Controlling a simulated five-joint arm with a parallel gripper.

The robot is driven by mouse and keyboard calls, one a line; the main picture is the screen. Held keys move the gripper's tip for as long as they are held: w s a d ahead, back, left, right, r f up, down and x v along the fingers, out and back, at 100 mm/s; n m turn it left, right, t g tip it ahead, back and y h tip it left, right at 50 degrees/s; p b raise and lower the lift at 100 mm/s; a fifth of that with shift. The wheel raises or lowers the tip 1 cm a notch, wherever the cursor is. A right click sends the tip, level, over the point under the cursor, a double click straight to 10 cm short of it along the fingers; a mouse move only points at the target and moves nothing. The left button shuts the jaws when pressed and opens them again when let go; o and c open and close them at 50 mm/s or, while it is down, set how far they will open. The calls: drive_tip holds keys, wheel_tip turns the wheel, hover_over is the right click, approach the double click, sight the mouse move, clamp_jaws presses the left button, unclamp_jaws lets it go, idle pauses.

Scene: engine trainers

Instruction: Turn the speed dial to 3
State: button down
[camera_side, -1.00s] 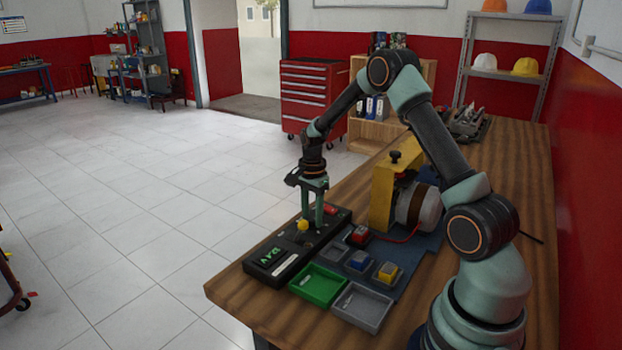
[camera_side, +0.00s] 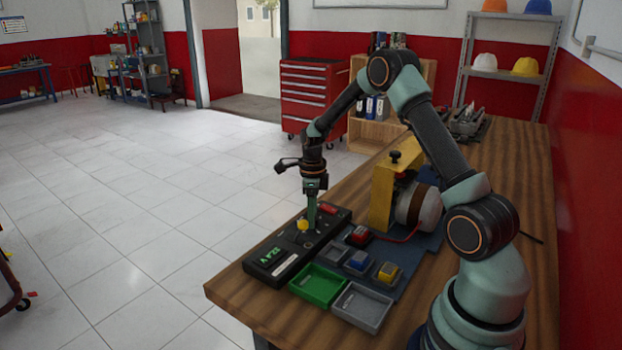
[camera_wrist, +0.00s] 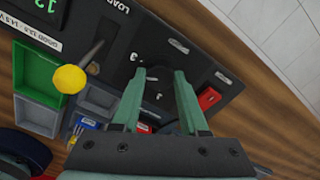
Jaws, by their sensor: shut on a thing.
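The black control panel (camera_side: 290,253) lies on the bench in the side view and fills much of the wrist view (camera_wrist: 120,45). My gripper (camera_side: 311,228) points straight down at it. In the wrist view my two green fingers (camera_wrist: 157,80) stand either side of the dark speed dial (camera_wrist: 160,88) and are shut on it. Small white marks sit on the panel around the fingers. The dial's pointer is too dark to make out, and in the side view my fingers largely hide the dial.
A yellow-knobbed lever (camera_wrist: 69,79) stands close beside my fingers. A red switch (camera_side: 327,208) is on the other side. A green tray (camera_side: 318,284), a grey tray (camera_side: 362,306) and a yellow-framed motor (camera_side: 383,195) stand nearby on the bench.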

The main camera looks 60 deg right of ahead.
drive_tip(key=m, duration=0.5)
drive_tip(key=shift+r+m, duration=0.1)
drive_tip(key=shift+m, duration=0.2)
idle(0.4)
drive_tip(key=shift+c, duration=2.2)
unclamp_jaws()
drive_tip(key=shift+r, duration=0.1)
wheel_tip(320, 180, up, 12)
